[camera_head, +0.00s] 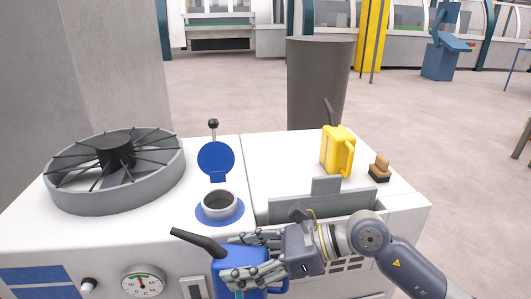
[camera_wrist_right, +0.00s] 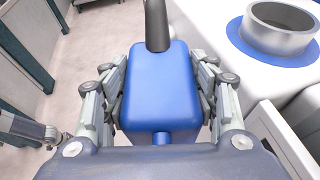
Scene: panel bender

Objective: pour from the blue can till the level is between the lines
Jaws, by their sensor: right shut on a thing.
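The blue can (camera_head: 240,284) with a black spout is at the front edge of the white machine, low in the head view. My right gripper (camera_head: 252,258) is shut on it from the right. In the right wrist view the blue can (camera_wrist_right: 162,88) sits between both fingers of my right gripper (camera_wrist_right: 163,100), its dark spout pointing away. The can looks about upright. The round filler opening (camera_head: 219,203) has a grey metal neck on a blue ring, and its blue lid (camera_head: 216,160) stands open behind. The spout tip is left of the opening and apart from it. My left gripper is not in view.
A yellow can (camera_head: 336,150) and a brown-black brush-like block (camera_head: 379,168) stand at the right back of the machine top. A large grey fan wheel (camera_head: 115,170) lies at the left. A round gauge (camera_head: 143,281) and a narrow slot-like panel (camera_head: 194,288) are on the front face.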

